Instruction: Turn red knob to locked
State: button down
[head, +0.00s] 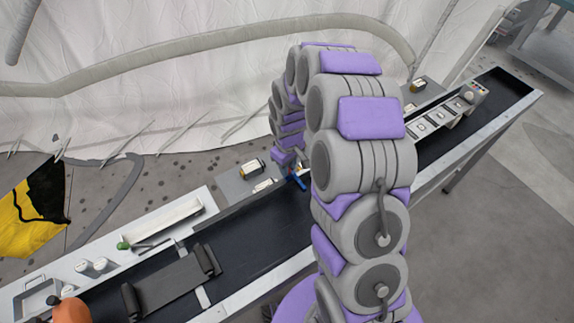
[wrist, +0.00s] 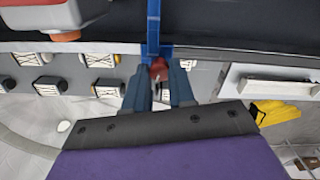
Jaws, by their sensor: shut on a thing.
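The red knob (wrist: 159,69) is in the middle of the wrist view, between the blue fingers of my gripper (wrist: 158,82). The fingers are shut on it and hide its sides, so its turned position cannot be read. A blue upright bar (wrist: 153,28) runs up from the knob. In the head view my gripper (head: 297,181) is a small blue shape at the console's inner edge, and I cannot make out the knob there.
A long console (head: 225,275) with a dark inner surface crosses the head view. A white tray (head: 165,223), a green-ended item (head: 123,245) and white knobs (head: 92,265) lie left of my arm. A switch panel (head: 440,117) is to its right. Yellow-black cloth (head: 25,210) lies far left.

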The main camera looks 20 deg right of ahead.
jog(key=shift+s, duration=0.1)
jog(key=c, duration=0.9)
grip_release()
jog(key=shift+c, duration=0.2)
notch_tip(320, 180, up, 17)
jog(key=p, duration=0.2)
jog(key=shift+r, duration=0.2)
